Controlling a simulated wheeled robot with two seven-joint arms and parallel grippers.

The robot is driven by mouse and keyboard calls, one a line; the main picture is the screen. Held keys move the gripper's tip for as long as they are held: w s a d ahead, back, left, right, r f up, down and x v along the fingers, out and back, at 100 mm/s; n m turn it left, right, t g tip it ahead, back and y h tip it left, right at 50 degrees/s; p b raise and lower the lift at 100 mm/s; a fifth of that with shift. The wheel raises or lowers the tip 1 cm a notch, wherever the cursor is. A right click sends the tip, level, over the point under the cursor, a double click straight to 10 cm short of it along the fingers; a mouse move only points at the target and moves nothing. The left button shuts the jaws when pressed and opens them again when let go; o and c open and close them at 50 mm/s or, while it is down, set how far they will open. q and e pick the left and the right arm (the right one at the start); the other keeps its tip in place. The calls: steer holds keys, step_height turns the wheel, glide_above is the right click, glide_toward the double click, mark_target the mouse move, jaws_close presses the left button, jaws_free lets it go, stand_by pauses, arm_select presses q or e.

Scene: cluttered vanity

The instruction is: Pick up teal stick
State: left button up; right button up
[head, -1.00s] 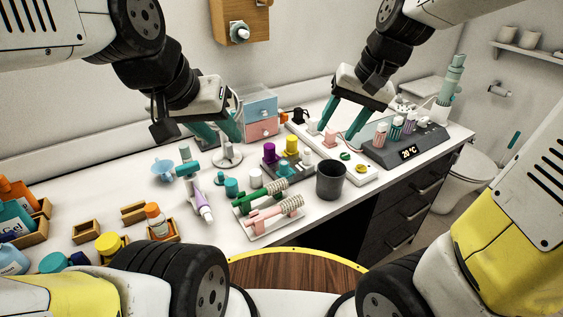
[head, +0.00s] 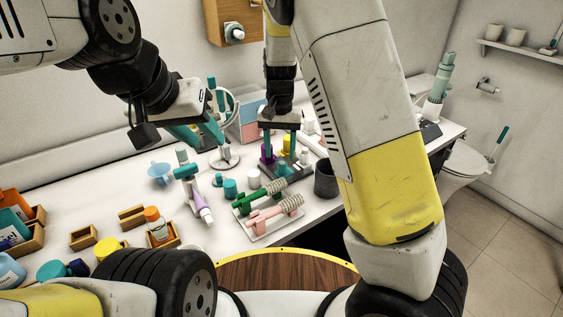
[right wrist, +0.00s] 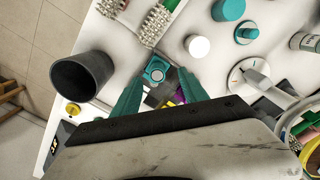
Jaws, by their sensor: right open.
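The teal stick (head: 283,169) stands in a small dark grey holder (head: 297,174) with purple and yellow sticks behind it. In the right wrist view its squarish teal top (right wrist: 155,72) shows from above, between my fingertips. My right gripper (head: 280,157) is open and points down over the holder, its teal fingers on either side of the purple and yellow sticks in the head view. In the right wrist view the gripper (right wrist: 160,74) holds nothing. I cannot tell how far the tips are above the stick. My left gripper (head: 207,145) is open and empty near the round mirror.
A dark cup (head: 325,180) stands right of the holder. A white tray with green and pink brushes (head: 268,211) lies in front. A white jar (head: 254,179) and a teal jar (head: 230,188) stand to the left. A blue and pink drawer box (head: 249,115) is behind.

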mark_target(282, 162)
steer(key=f, duration=0.5)
steer(key=shift+w+d+f, duration=0.15)
steer(key=shift+d+f, duration=0.1)
steer(key=shift+d, duration=0.05)
jaws_close()
